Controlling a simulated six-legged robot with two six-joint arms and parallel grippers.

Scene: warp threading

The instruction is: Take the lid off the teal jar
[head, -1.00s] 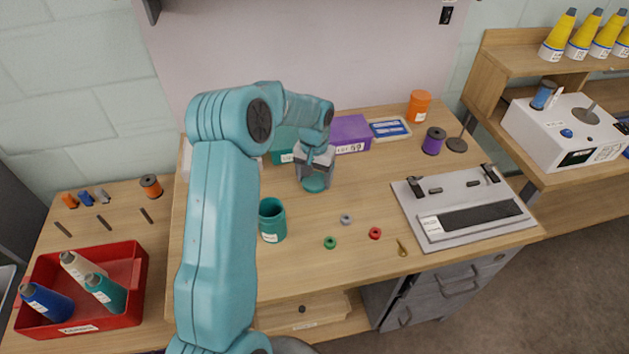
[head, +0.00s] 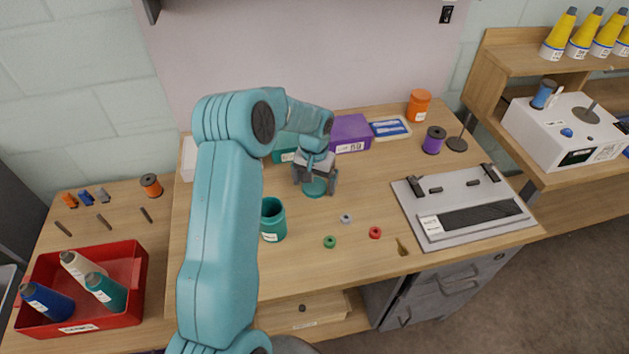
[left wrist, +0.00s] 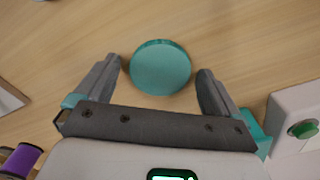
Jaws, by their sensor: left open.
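The teal jar (head: 272,220) stands upright on the table with its mouth open and no lid on it. The round teal lid (left wrist: 160,67) lies flat on the wood, apart from the jar; in the head view it (head: 314,188) is behind and right of the jar. My left gripper (head: 316,186) is open just above the lid. In the left wrist view its two fingers (left wrist: 160,82) stand apart on either side of the lid, with gaps between them and it. My right gripper is not in view.
A purple box (head: 350,133) and a teal box (head: 284,147) stand behind the gripper. A grey fixture (head: 463,207) is farther right. Table around the lid is clear.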

